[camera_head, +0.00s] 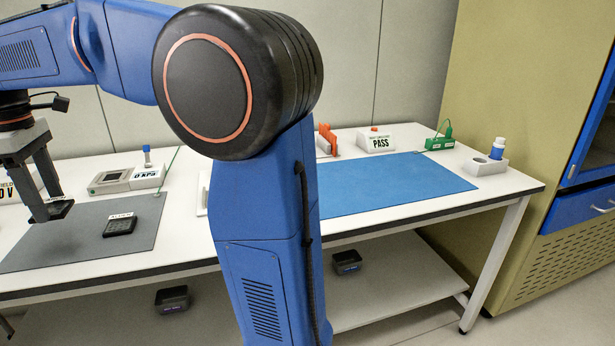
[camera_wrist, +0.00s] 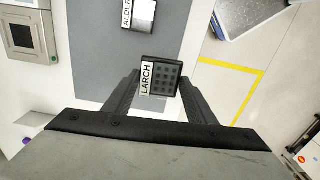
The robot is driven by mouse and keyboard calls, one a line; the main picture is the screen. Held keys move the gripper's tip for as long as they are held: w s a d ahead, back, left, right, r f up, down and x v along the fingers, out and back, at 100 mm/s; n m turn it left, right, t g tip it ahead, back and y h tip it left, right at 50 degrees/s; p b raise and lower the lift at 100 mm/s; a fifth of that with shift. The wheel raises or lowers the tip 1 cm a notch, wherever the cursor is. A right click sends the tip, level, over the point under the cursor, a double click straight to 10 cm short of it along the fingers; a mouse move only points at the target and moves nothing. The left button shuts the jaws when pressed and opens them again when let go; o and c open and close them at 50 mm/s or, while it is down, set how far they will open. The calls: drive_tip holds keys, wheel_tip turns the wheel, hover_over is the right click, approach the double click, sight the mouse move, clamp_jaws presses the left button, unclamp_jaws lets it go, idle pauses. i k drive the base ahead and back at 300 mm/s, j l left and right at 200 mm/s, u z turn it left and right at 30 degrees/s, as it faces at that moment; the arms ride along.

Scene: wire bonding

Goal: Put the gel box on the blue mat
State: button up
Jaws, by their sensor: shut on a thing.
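My gripper (camera_head: 48,206) is at the left, above the grey mat. It is shut on a small black box (camera_wrist: 168,78) labelled LARCH, with a grid of dark pockets showing. The fingers hold the box from two opposite sides, and in the head view the box (camera_head: 61,209) shows low between them, apparently raised off the mat. A second black box (camera_head: 120,226), labelled ALDER, lies on the grey mat to the right of my gripper. The blue mat (camera_head: 390,187) lies flat on the right part of the bench and looks empty; my arm hides its left end.
The grey mat (camera_head: 75,248) covers the left part of the bench. A pressure gauge box (camera_head: 112,180) stands behind it.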

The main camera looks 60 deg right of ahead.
sight(387, 186)
drive_tip(key=k+z, duration=0.2)
drive_tip(key=z, duration=0.15)
drive_tip(key=k+l+z, duration=0.1)
drive_tip(key=z, duration=1.85)
drive_tip(key=k+j+z, duration=0.1)
drive_tip(key=j, duration=0.25)
drive_tip(key=k+j+z, duration=0.1)
drive_tip(key=j, duration=0.25)
drive_tip(key=k+j+z, duration=0.1)
drive_tip(key=j, duration=0.25)
drive_tip(key=k+j+z, duration=0.1)
drive_tip(key=j, duration=0.25)
